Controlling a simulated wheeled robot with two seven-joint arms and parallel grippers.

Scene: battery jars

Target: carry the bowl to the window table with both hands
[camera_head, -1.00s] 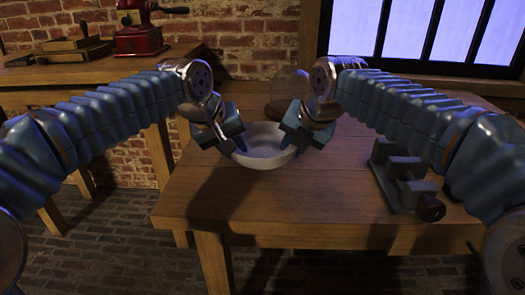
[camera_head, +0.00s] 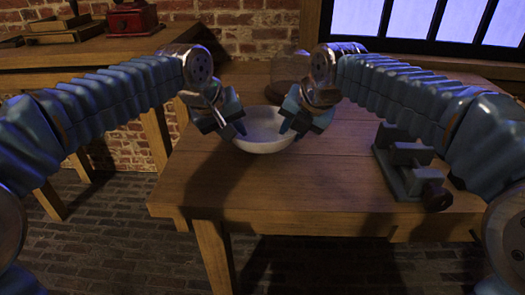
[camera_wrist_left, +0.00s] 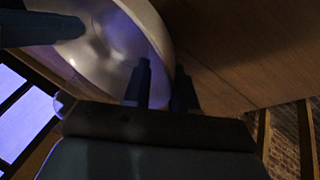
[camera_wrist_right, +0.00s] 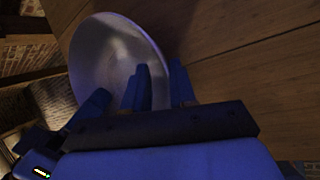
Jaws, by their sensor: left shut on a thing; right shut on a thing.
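The pale grey-white bowl (camera_head: 262,143) is upright over the window table (camera_head: 330,190), between my two grippers. I cannot tell whether its base touches the tabletop. My left gripper (camera_head: 228,131) is shut on the bowl's left rim. In the left wrist view, the rim of the bowl (camera_wrist_left: 158,25) runs down to its fingers (camera_wrist_left: 163,80). My right gripper (camera_head: 296,128) is shut on the right rim. The bowl (camera_wrist_right: 120,55) also shows in the right wrist view, with its wall at the fingers (camera_wrist_right: 160,82). The bowl's inside looks empty.
A grey-green vice (camera_head: 410,165) stands at the table's right side. A rounded domed object (camera_head: 290,66) stands behind the bowl, partly hidden by my right arm. A second table (camera_head: 60,57) at the back left holds a red device (camera_head: 130,18) and wooden trays. The front tabletop is clear.

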